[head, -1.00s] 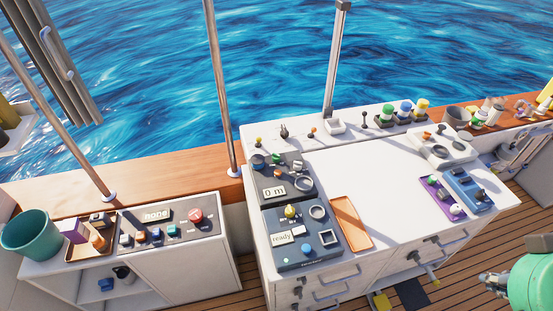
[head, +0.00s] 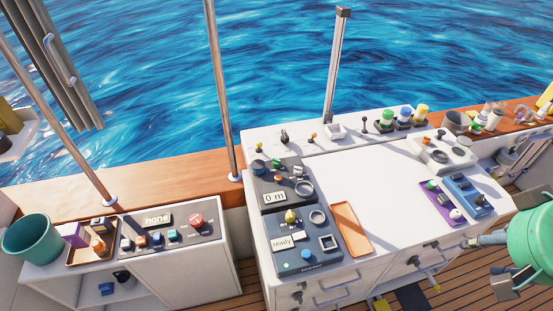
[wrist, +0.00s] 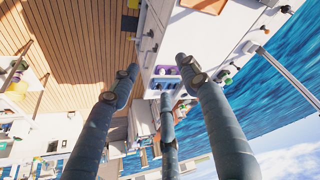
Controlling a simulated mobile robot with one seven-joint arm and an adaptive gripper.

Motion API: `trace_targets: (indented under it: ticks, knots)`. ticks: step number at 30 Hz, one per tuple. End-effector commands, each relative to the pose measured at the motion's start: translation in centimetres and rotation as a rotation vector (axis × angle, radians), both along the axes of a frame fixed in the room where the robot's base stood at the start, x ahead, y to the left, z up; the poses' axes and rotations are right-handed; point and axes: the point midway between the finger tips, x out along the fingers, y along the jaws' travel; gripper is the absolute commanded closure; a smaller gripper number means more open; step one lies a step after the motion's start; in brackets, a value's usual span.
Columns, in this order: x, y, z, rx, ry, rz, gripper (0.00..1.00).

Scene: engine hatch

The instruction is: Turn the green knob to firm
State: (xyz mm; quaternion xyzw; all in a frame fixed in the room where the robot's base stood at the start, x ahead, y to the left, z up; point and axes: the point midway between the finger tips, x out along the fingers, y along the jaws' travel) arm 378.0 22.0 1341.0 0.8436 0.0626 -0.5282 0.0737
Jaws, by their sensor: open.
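A small green knob (head: 278,163) appears at the back of the dark "0 m" panel (head: 264,185); its setting and any "firm" label are too small to read. Another green piece (head: 432,186) lies in the purple tray (head: 440,203), and I cannot tell which one the task names. My gripper (head: 468,243) is at the right, by the front edge of the white counter, well apart from the "0 m" panel. In the wrist view my gripper (wrist: 158,78) has its fingers spread with nothing between them.
A blue panel (head: 285,262) reading "ready" stands in front of the "0 m" panel, beside an orange tray (head: 352,229). A metal post (head: 334,70) rises behind the counter. The middle of the white countertop (head: 385,190) is clear.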

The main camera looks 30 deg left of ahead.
Motion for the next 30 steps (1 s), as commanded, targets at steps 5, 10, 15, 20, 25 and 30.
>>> trace_targets:
  ticks: [5, 10, 15, 20, 25, 30]
  knots:
    - [3.8, 2.0, 1.9, -0.040, 0.027, 0.127, 0.55]
    - [7.3, 4.2, 3.1, -0.078, 0.048, 0.249, 0.55]
    - [10.8, 6.7, 3.9, -0.116, 0.071, 0.373, 0.55]
    - [14.0, 9.3, 4.3, -0.150, 0.090, 0.489, 0.55]
    - [17.3, 12.5, 4.4, -0.184, 0.107, 0.613, 0.55]
    - [20.5, 15.8, 4.1, -0.218, 0.123, 0.739, 0.55]
